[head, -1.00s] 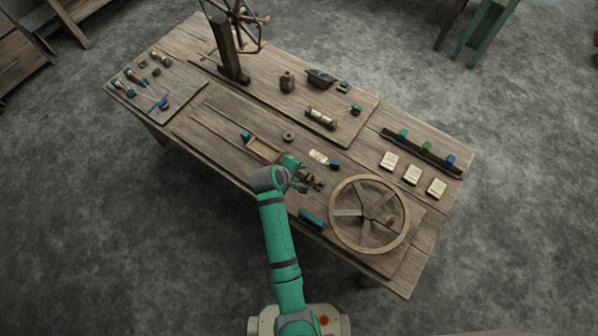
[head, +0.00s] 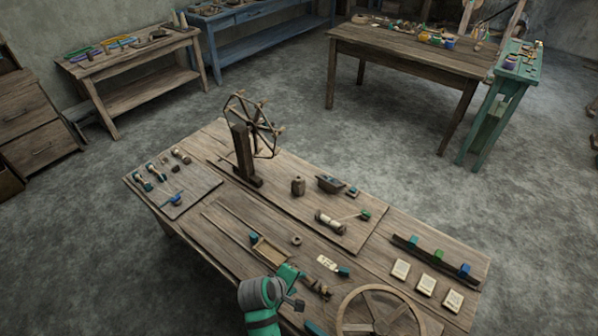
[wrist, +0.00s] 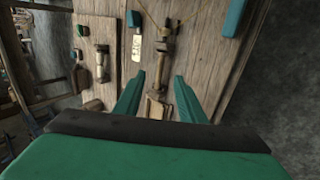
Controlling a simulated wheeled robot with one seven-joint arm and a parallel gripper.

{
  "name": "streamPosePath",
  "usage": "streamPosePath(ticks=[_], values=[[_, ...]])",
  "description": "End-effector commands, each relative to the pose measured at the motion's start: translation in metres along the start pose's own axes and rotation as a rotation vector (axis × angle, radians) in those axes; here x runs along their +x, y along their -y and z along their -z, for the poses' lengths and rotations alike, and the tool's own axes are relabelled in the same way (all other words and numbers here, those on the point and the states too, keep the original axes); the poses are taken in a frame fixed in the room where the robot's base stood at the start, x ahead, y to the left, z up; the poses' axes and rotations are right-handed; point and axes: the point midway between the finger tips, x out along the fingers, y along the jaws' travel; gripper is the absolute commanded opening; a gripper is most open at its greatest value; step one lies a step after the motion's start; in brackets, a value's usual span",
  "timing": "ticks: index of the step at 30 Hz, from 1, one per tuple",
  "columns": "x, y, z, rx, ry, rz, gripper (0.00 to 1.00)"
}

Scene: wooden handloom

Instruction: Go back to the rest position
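My gripper (head: 295,292) is above the front part of the wooden worktable, just left of a small dark turned wooden piece (head: 317,287). In the wrist view my gripper (wrist: 157,85) has its two teal fingers spread apart. A brown turned wooden piece (wrist: 164,52) shows beyond and between the fingertips, apparently below them. Nothing is seen held. The lower part of my arm is cut off by the head view's bottom edge.
A spoked wheel (head: 365,292) lies right of my gripper. A shallow wooden tray (head: 270,250) and a pale tag (head: 327,262) lie close by. An upright winder (head: 243,155) stands at the back. Open floor (head: 300,85) lies beyond the worktable.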

Motion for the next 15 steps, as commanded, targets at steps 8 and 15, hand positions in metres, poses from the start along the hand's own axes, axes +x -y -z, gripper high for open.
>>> streamPosePath(ticks=[8, 15], values=[[0.005, 0.012, -0.009, 0.023, -0.030, -0.008, 0.36], [0.007, 0.053, -0.042, 0.146, -0.173, -0.041, 0.36]])
